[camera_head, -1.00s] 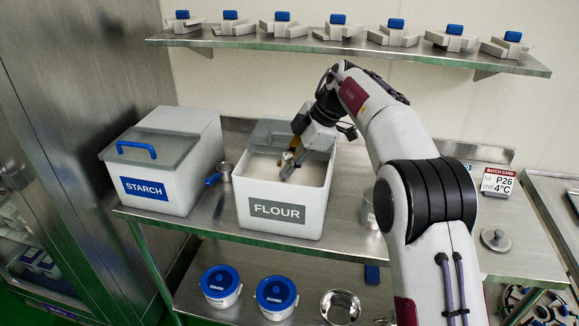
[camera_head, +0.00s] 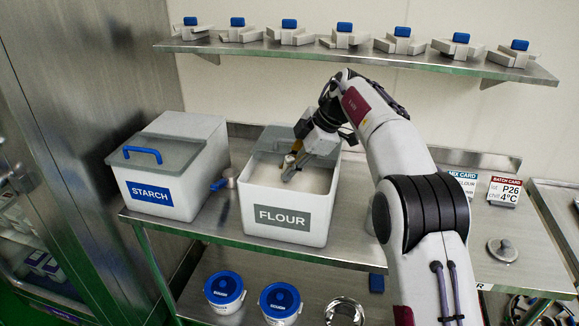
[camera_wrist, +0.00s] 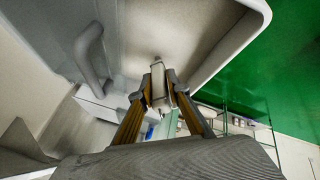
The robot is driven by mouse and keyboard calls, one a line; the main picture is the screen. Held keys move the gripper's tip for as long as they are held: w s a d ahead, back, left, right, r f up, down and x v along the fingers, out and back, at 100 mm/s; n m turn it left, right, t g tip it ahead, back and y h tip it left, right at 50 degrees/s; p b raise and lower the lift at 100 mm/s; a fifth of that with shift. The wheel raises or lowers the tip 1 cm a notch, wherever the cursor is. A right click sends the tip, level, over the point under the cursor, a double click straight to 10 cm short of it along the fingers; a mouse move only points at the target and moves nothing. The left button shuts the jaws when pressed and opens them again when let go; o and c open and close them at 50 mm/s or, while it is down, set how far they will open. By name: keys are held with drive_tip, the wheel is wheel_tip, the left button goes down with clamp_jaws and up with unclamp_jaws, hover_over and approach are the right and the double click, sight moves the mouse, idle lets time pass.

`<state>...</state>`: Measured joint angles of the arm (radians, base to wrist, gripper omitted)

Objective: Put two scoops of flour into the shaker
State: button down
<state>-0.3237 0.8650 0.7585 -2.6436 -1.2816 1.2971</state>
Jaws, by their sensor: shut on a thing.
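The white flour bin (camera_head: 284,217), labelled FLOUR, stands open on the steel table with pale flour (camera_head: 315,180) inside. My gripper (camera_head: 293,165) reaches down into the bin. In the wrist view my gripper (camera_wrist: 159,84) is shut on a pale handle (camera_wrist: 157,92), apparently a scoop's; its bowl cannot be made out. A metal cup, perhaps the shaker (camera_head: 370,222), is almost wholly hidden behind my arm. A round metal lid (camera_head: 502,250) with a knob lies on the table to the right.
The closed starch bin (camera_head: 150,192) stands left of the flour bin. Batch card (camera_head: 504,191) and mix card (camera_head: 463,182) stand at right. A shelf (camera_head: 360,52) with several blue-topped parts runs above. Blue-lidded tubs (camera_head: 224,291) stand below.

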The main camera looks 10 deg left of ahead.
drive_tip(key=shift+s+d+f+t+y, duration=0.2)
drive_tip(key=shift+s+d+t+y, duration=0.2)
drive_tip(key=shift+s+t+y, duration=0.25)
drive_tip(key=shift+s+d+f+n+t, duration=0.1)
drive_tip(key=shift+f+n+t, duration=0.05)
drive_tip(key=shift+n+t, duration=0.15)
drive_tip(key=shift+s+d+y, duration=0.1)
drive_tip(key=shift+y, duration=0.15)
drive_tip(key=shift+s+d+f+t, duration=0.15)
drive_tip(key=shift+s+f+t, duration=0.05)
drive_tip(key=shift+t, duration=0.15)
drive_tip(key=shift+s+d+f+t+y, duration=0.1)
drive_tip(key=shift+s+d+t+y, duration=0.05)
drive_tip(key=shift+t+y, duration=0.2)
drive_tip(key=s+d+r+t+y, duration=0.1)
drive_tip(key=s+r+y, duration=0.1)
drive_tip(key=r, duration=0.3)
drive_tip(key=s+d+r+n+t+y, duration=0.1)
drive_tip(key=s+d+r+t, duration=0.1)
drive_tip(key=r, duration=0.4)
drive_tip(key=shift+r+n+y, duration=0.15)
drive_tip(key=shift+n+y, duration=0.15)
drive_tip(key=shift+y, duration=0.05)
idle(2.2)
